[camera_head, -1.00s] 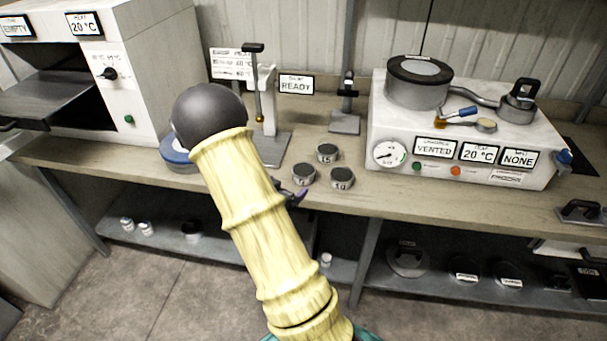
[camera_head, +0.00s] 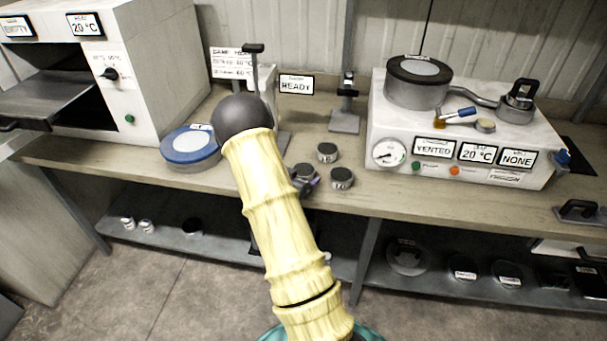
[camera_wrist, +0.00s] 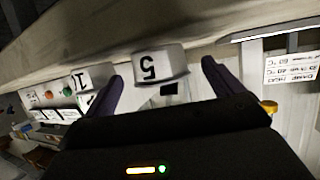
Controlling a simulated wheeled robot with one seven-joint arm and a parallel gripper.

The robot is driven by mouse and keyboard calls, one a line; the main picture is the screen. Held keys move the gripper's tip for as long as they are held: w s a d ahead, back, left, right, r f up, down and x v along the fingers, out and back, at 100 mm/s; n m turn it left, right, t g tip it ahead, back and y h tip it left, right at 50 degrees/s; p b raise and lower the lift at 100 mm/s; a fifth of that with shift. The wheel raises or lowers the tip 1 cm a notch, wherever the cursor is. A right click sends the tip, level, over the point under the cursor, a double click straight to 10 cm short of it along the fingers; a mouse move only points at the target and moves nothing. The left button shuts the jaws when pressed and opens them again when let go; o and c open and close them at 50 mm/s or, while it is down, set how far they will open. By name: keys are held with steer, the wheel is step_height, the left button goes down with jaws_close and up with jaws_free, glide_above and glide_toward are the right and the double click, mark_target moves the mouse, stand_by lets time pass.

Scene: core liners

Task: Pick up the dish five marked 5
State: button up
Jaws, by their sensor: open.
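The dish marked 5 (camera_wrist: 158,66) is a small grey round dish with a black 5 on its white side. In the wrist view it appears inverted, between the two dark fingers of my gripper (camera_wrist: 163,82). In the head view a dark-topped dish (camera_head: 303,170), apparently the same one, stands on the bench, partly hidden by my gripper (camera_head: 308,187). My gripper is open, with a finger on either side of the dish in the wrist view. I cannot tell whether either finger touches it.
Two similar dishes stand close by, one behind (camera_head: 327,152) and one to the right (camera_head: 342,178). A blue-rimmed round pan (camera_head: 190,147) is left of my arm. A white console (camera_head: 460,150) fills the right. A stand (camera_head: 345,120) is behind.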

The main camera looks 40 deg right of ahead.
mark_target(305, 171)
steer(key=p+x, duration=0.1)
steer(key=x, duration=0.4)
steer(key=shift+r, duration=0.2)
steer(key=c, duration=1.1)
steer(key=shift+c, duration=0.2)
step_height(305, 171, up, 10)
steer(key=shift+r+b, duration=0.1)
steer(key=shift+b, duration=0.2)
